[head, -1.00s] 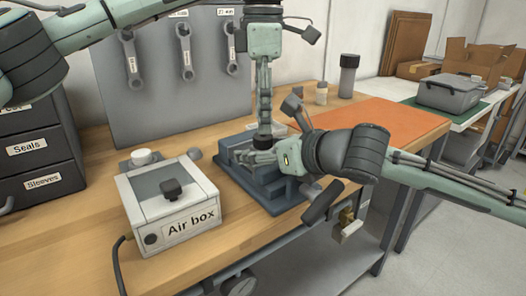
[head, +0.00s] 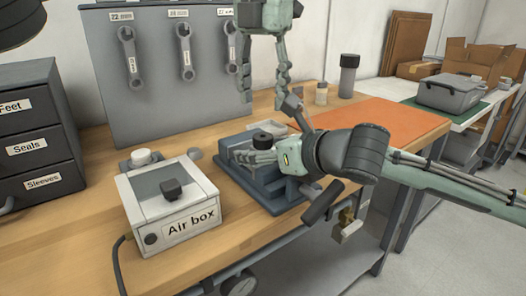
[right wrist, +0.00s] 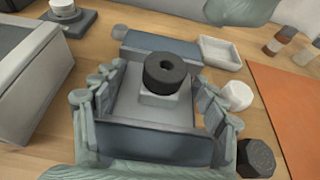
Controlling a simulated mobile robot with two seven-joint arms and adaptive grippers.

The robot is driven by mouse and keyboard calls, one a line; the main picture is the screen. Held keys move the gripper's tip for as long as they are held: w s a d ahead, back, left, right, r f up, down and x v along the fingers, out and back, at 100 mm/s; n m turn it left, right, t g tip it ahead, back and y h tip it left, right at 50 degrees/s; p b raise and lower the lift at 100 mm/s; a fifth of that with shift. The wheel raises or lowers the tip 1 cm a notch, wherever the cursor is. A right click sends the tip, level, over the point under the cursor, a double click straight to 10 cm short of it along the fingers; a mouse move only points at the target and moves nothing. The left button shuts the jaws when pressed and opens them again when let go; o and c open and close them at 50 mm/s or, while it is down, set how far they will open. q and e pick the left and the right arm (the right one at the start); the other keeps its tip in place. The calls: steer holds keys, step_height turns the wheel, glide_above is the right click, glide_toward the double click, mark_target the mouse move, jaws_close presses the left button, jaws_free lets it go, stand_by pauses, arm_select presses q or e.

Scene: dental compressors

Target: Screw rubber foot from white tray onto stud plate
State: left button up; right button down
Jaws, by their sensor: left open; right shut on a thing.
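The black rubber foot (head: 262,140) sits upright on the stud plate, centred over a small pale block; it also shows in the right wrist view (right wrist: 166,73). The stud is hidden under it, so I cannot tell how far it is threaded. The grey stud plate (right wrist: 128,107) lies in a blue-grey fixture (head: 283,196). My right gripper (right wrist: 160,92) is shut on the stud plate, with one finger along each side. My left gripper (head: 264,88) is open and empty above the foot, fingers spread. The white tray (right wrist: 220,53) stands behind the fixture and looks empty.
The Air box (head: 170,205) stands left of the fixture. A tool panel (head: 155,95) with wrenches rises behind. A white round part (right wrist: 236,95) and a dark knob (right wrist: 256,157) sit right of the fixture. An orange mat (head: 385,125) lies clear at right.

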mark_target(263, 136)
stand_by(0.3)
arm_select(q)
steer(key=shift+f, duration=4)
jaws_close()
steer(key=shift+o, duration=0.8)
jaws_free()
steer(key=shift+r, duration=0.1)
step_height(263, 136, up, 12)
